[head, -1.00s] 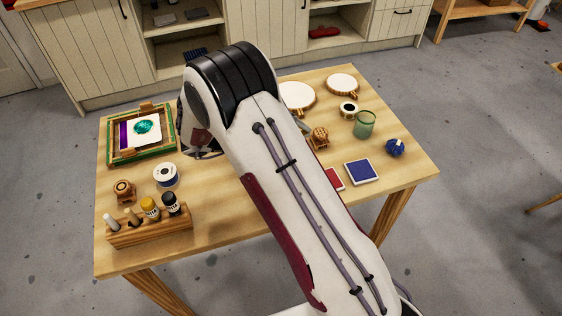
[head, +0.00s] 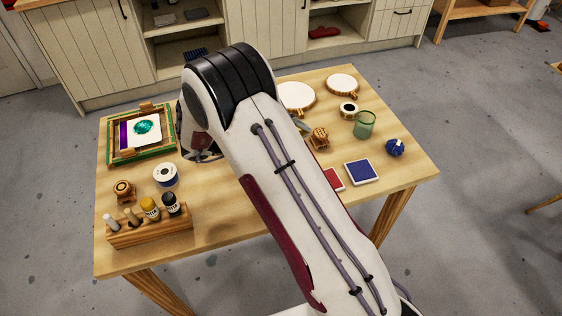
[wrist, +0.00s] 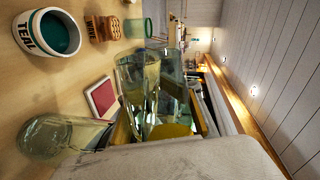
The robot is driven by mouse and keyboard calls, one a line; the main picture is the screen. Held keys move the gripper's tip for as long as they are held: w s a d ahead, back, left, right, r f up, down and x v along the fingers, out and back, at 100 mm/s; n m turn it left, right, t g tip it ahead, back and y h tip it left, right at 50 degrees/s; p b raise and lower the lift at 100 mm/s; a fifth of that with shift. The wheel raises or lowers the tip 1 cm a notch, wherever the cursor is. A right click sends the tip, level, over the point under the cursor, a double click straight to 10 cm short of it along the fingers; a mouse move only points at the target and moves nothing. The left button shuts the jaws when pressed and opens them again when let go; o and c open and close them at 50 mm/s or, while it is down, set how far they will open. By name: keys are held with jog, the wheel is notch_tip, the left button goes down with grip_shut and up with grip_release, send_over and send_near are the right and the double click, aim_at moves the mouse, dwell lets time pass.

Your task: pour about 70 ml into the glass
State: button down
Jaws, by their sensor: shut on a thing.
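My gripper (wrist: 175,100) is shut on a clear glass vessel (wrist: 138,85) in the wrist view. The vessel's walls are see-through and overlap the fingers, so its tilt and the liquid level are hard to tell. A second clear glass piece (wrist: 55,135) shows at the lower left of that view; I cannot tell whether it stands apart. A green-tinted glass (head: 365,125) stands upright on the right of the table and appears empty; it also shows at the top of the wrist view (wrist: 155,27). In the head view my arm hides most of the gripper and its load.
The table (head: 225,215) also holds a framed tray (head: 168,150), a wooden bottle rack (head: 150,232), a red pad (head: 333,178), a blue pad (head: 361,172), a blue item (head: 395,147) and a carved wooden block (head: 319,138). A teal pot (wrist: 50,40) is close in the wrist view.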

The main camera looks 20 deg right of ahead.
jog(key=shift+w+r+m, duration=0.1)
jog(key=shift+r+m, duration=0.2)
dwell(0.6)
jog(key=shift+w+d+f+n+y, duration=0.25)
jog(key=shift+w+f+n+y, duration=0.15)
jog(key=shift+n, duration=0.6)
jog(key=shift+r+n+g, duration=0.3)
jog(key=shift+n+g, duration=0.1)
jog(key=shift+g, duration=0.1)
jog(key=shift+s+a+r+n+y, duration=0.1)
jog(key=shift+r+n+y, duration=0.2)
jog(key=shift+n, duration=0.2)
jog(key=shift+s+f+n+g+y, duration=0.2)
jog(key=shift+f+n+g+y, duration=0.1)
jog(key=shift+f+n+g, duration=0.45)
jog(key=shift+f+n, duration=0.15)
jog(key=shift+n, duration=0.3)
dwell(0.4)
